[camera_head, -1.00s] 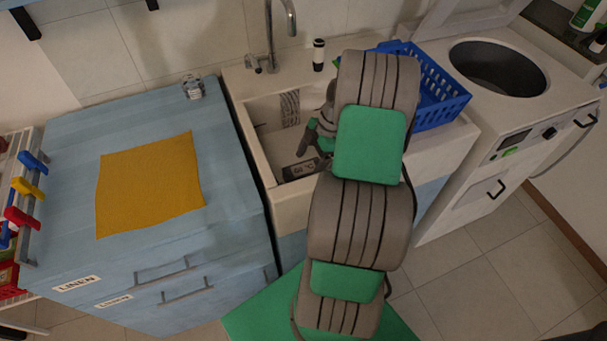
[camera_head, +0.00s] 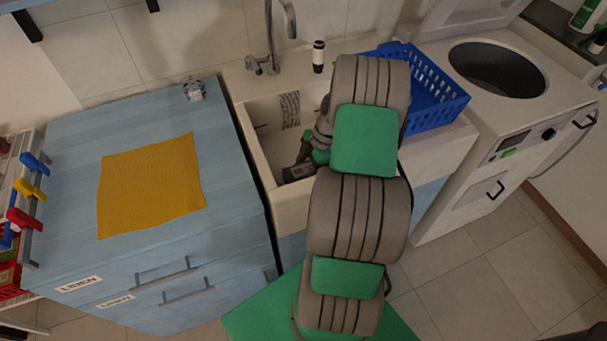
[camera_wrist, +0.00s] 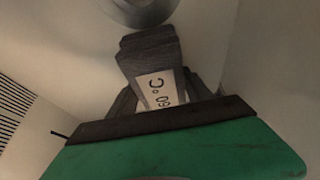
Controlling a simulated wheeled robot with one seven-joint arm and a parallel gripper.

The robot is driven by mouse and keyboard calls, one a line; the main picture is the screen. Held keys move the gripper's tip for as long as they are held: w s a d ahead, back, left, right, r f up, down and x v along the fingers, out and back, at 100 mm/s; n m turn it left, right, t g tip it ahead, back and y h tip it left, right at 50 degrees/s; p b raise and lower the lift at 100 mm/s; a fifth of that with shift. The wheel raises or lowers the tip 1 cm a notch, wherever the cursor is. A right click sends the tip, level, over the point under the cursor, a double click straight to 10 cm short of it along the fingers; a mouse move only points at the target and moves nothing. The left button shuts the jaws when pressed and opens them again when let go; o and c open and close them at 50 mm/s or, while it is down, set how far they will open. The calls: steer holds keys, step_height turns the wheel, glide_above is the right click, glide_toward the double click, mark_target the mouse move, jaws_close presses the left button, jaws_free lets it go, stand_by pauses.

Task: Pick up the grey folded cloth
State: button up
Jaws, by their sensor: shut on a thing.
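The grey folded cloth (camera_wrist: 150,52) is dark grey with a white "60 °C" label, and it sticks out beyond my gripper (camera_wrist: 165,105) in the wrist view. My gripper is shut on it. In the head view the cloth (camera_head: 298,173) shows as a small dark piece inside the white sink (camera_head: 262,160), beside my gripper (camera_head: 310,157). My arm covers the right part of the sink and some of the gripper. I cannot tell whether the cloth still touches the sink bottom.
A tap (camera_head: 283,30) and a dark bottle (camera_head: 318,56) stand behind the sink. A blue basket (camera_head: 440,98) is at its right, then a top-opening washer (camera_head: 540,110). A yellow cloth (camera_head: 150,186) lies on the blue cabinet (camera_head: 75,150). Sink walls surround my gripper.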

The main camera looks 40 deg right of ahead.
steer(key=c, duration=0.5)
steer(key=shift+r, duration=0.1)
steer(key=shift+c, duration=0.2)
